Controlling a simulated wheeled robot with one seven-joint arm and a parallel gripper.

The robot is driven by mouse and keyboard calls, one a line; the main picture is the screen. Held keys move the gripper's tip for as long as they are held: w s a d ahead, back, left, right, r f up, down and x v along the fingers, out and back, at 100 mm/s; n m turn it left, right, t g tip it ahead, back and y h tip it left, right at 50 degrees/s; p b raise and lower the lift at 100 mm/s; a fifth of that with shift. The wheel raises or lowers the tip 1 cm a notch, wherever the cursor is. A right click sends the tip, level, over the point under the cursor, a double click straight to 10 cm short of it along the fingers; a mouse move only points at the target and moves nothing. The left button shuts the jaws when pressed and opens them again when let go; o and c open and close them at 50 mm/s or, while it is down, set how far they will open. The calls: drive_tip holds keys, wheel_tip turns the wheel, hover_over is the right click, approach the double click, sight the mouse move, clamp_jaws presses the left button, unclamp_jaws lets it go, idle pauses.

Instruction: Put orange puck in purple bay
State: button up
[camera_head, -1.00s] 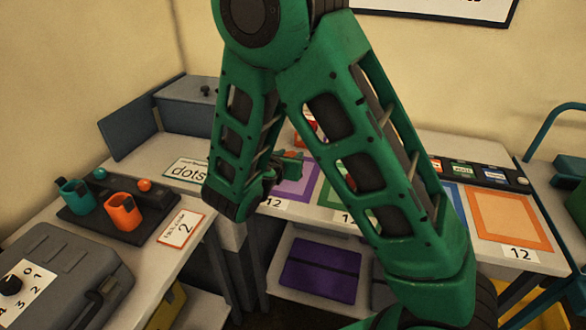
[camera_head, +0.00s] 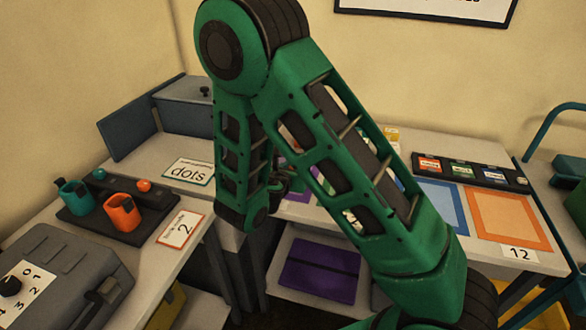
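The purple bay (camera_head: 300,197) is a purple-outlined square on the back table, mostly hidden behind my green arm. My gripper (camera_head: 282,181) shows only as a small dark part beside my forearm, over or near the purple bay. Its fingers are too hidden to tell open from shut. I cannot make out the orange puck in the current view; my arm covers much of that area.
The blue bay (camera_head: 462,218) and orange bay (camera_head: 544,241) lie bare at the right, below a dark rack (camera_head: 515,182) of small labelled blocks. A "dots" card (camera_head: 189,172) lies left of my arm. Orange (camera_head: 123,213) and teal (camera_head: 75,196) cups stand on the left table.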

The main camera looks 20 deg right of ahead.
drive_tip(key=o, duration=1.1)
drive_tip(key=v, duration=1.2)
drive_tip(key=s+d+r+m+g, duration=0.1)
drive_tip(key=s+d+m+g, duration=0.35)
drive_tip(key=d+m, duration=0.5)
drive_tip(key=s+d+r+m+g, duration=0.1)
drive_tip(key=s+d+m+g, duration=0.4)
drive_tip(key=d+m, duration=0.4)
drive_tip(key=s+d+r+m+y, duration=0.1)
drive_tip(key=s+r+m+y, duration=0.1)
drive_tip(key=s+m, duration=0.3)
drive_tip(key=s+d+r+m+g+y, duration=0.1)
drive_tip(key=s+r+m+y, duration=0.1)
drive_tip(key=s+m, duration=0.4)
drive_tip(key=s+d+r+m+y, duration=0.1)
drive_tip(key=s+m+y, duration=0.3)
drive_tip(key=s, duration=0.5)
drive_tip(key=shift+s+d+r+m, duration=0.1)
drive_tip(key=shift+r+m, duration=0.45)
drive_tip(key=shift+m, duration=0.3)
